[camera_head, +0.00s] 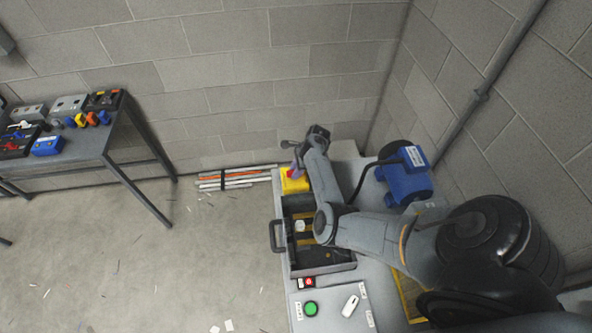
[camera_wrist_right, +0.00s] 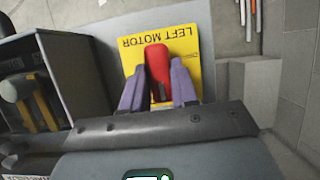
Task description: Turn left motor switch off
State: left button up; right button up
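The left motor switch is a red handle (camera_wrist_right: 157,65) on a yellow plate (camera_wrist_right: 200,47) marked LEFT MOTOR, which reads upside down in the right wrist view. In the head view the yellow plate (camera_head: 294,185) is at the far left corner of the bench, with part of the red handle (camera_head: 295,174) visible. My right gripper (camera_wrist_right: 157,82) has its purple fingers apart, one on each side of the red handle. I see no clear grip on the handle; contact is hard to judge. My right gripper (camera_head: 298,168) also shows over the plate in the head view. My left gripper is out of view.
An open drawer or tray (camera_head: 308,272) with a dark handle lies in front of the plate. A blue motor (camera_head: 405,180) stands to the right. A green button (camera_head: 310,308) is nearer. A side table (camera_head: 90,145) with tools stands at left, with open floor between.

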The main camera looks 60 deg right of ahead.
grip_shut()
